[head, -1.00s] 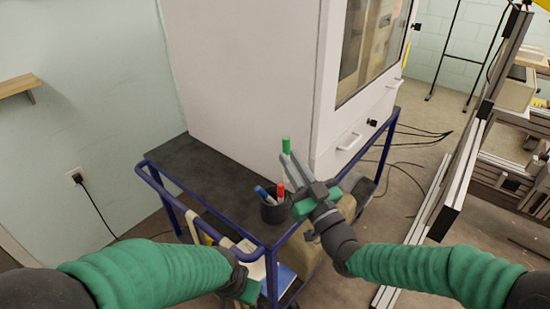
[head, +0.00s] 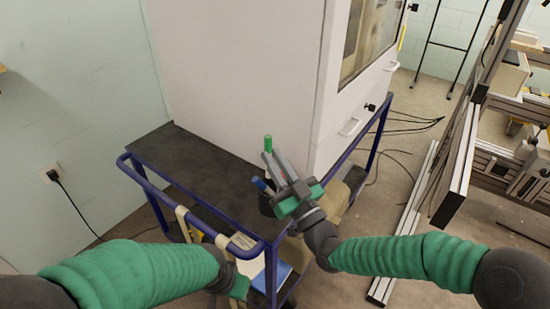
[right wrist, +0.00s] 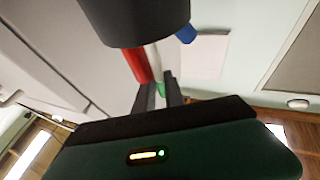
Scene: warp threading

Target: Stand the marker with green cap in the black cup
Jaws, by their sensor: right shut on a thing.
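The marker with green cap (head: 268,143) is held between the fingers of my right gripper (head: 272,160), green end up. The black cup (head: 265,205) stands on the cart top, partly hidden behind my right gripper. In the right wrist view the cup (right wrist: 130,20) is at the top, and the marker's white body (right wrist: 152,58) runs from its rim to the fingers (right wrist: 160,95). I cannot tell whether its lower end is inside the cup or behind it. My left gripper (head: 238,285) is low by the cart's near end; its fingers are not clear.
A blue marker (head: 262,185) sticks out of the cup, and a red marker (right wrist: 135,65) shows there in the right wrist view. The dark cart top (head: 190,165) is clear left of the cup. A large white cabinet (head: 235,90) stands behind. A blue rail (head: 185,205) edges the cart.

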